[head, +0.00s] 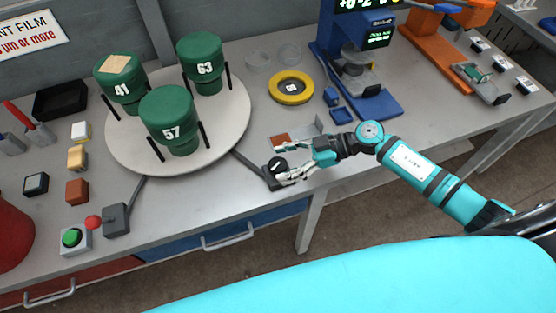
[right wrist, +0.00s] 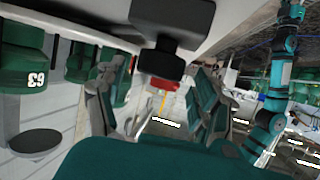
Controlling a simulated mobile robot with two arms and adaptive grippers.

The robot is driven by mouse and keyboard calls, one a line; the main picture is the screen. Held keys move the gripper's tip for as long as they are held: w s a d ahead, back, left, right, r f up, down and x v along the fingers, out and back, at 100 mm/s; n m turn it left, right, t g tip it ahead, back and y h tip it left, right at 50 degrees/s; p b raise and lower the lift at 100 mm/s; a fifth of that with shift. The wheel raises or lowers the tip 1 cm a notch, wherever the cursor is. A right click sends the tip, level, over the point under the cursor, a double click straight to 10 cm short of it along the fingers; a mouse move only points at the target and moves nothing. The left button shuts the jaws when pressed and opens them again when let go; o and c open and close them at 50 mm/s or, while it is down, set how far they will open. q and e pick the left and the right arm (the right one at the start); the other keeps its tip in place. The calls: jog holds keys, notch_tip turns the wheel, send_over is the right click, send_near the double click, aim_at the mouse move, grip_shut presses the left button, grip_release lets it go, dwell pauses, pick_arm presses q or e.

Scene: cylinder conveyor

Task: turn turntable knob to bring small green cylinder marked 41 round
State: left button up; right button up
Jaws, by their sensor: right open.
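The green cylinder marked 41 (head: 120,80) stands at the back left of the round pale turntable (head: 226,135), with a tan patch on its top. Green cylinders marked 63 (head: 204,63) and 57 (head: 171,120) share the turntable, at the back right and the front. The black knob (head: 277,164) with a white mark sits on a dark box at the bench front, joined to the turntable by a dark bar. My right gripper (head: 290,168) is open, its fingers around or beside the knob; contact cannot be told. My left gripper is not in view.
A reddish-brown block (head: 281,141) lies just behind the knob. A yellow ring (head: 291,87) and a blue press (head: 355,75) stand farther back. A green button box (head: 75,238) and a dark box (head: 116,220) with a red ball lever are at the front left.

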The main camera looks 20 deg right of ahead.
jog(key=shift+x, duration=1.1)
jog(key=shift+d, duration=0.1)
jog(key=c, duration=1.1)
jog(key=shift+c, duration=0.2)
